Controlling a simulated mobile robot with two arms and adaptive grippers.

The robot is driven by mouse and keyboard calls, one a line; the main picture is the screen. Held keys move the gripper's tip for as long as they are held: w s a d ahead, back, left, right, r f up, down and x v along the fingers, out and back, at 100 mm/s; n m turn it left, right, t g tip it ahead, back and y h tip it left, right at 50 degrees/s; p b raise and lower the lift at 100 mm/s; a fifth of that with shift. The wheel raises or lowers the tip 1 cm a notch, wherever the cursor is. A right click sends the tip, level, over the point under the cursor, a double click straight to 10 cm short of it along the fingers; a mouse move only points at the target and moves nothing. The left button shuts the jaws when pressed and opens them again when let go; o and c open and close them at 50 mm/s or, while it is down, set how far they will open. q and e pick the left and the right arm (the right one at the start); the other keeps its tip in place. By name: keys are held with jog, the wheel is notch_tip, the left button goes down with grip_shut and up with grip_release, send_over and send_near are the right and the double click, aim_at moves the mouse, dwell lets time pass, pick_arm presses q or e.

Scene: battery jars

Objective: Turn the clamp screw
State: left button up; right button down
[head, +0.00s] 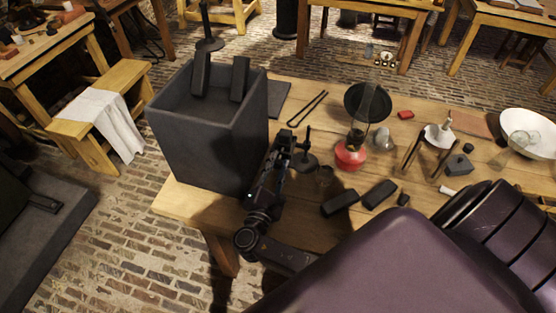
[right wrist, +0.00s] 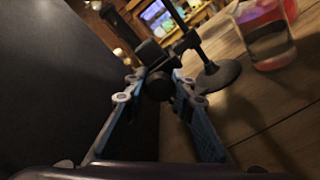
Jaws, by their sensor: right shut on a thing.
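My right gripper (head: 286,142) reaches up beside the large dark jar, just left of a small dark stand (head: 306,162) on the table. In the right wrist view the two fingers of my right gripper (right wrist: 158,84) are shut on a black round knob, the clamp screw (right wrist: 157,88). A dark clamp block (right wrist: 151,52) shows just beyond it. The stand's round base (right wrist: 218,76) and slanting rod lie to the right of the fingers. In the head view the fingers hide the screw. My left gripper is not in view.
The tall dark open jar (head: 205,145) with dark plates stands close on the left. A red lamp (head: 350,156) and dark blocks (head: 340,202) lie to the right. A glass vessel (right wrist: 266,40) stands beyond the stand. Tongs (head: 307,108) lie behind.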

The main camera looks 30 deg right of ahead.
jog(key=n+p, duration=0.2)
jog(key=n, duration=0.2)
jog(key=shift+a+r+n, duration=0.1)
jog(key=shift+n, duration=0.3)
jog(key=n+p, duration=0.2)
jog(key=n, duration=0.2)
jog(key=shift+n+p, duration=0.3)
jog(key=shift+p, duration=0.05)
jog(key=n+p, duration=0.2)
jog(key=n, duration=0.2)
jog(key=shift+f+n+p, duration=0.15)
jog(key=shift+n+p, duration=0.25)
jog(key=shift+n, duration=0.6)
jog(key=shift+f+n+p, duration=0.1)
jog(key=shift+n+p, duration=0.25)
jog(key=shift+n, duration=0.65)
jog(key=c, duration=1.6)
grip_release()
jog(key=shift+s+a, duration=0.1)
jog(key=shift+a, duration=0.05)
jog(key=v, duration=1.1)
jog(key=shift+s+a, duration=0.2)
jog(key=shift+s, duration=0.05)
